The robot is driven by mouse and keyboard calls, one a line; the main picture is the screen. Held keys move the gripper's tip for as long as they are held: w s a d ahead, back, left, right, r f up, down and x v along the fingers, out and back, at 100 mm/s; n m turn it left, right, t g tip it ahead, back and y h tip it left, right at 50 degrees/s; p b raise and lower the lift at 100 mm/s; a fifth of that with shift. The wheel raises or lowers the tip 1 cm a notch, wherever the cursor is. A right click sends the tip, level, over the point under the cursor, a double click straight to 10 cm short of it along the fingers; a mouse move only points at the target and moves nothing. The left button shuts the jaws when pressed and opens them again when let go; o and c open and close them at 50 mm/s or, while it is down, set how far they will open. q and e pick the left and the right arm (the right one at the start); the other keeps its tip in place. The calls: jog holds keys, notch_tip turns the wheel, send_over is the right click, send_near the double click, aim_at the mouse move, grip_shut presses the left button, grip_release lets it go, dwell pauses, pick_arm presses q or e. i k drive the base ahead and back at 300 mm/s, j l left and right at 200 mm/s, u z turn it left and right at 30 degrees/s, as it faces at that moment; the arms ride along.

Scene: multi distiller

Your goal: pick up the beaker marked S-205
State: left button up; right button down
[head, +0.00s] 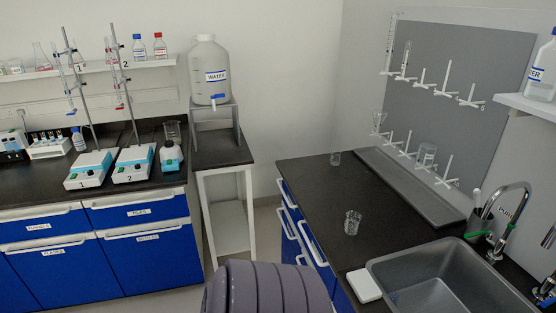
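No marking S-205 is readable on any glassware. A clear glass beaker (352,222) stands on the dark right-hand counter (310,182), left of the sink. Another beaker (427,155) hangs on a peg of the grey drying board (455,105). A larger glass beaker (171,131) stands on a small white and teal device on the left bench. Neither gripper is in view.
A sink (425,284) with a curved tap is at lower right, with a white block (364,285) beside it. A water tank (209,72) stands in the corner. Two numbered hotplates (92,170) stand on the left bench. Clear floor shows between the benches.

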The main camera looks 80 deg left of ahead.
aim_at(352, 225)
jog(key=u, duration=2.05)
jog(key=i+j+z, duration=0.1)
jog(key=j, duration=0.2)
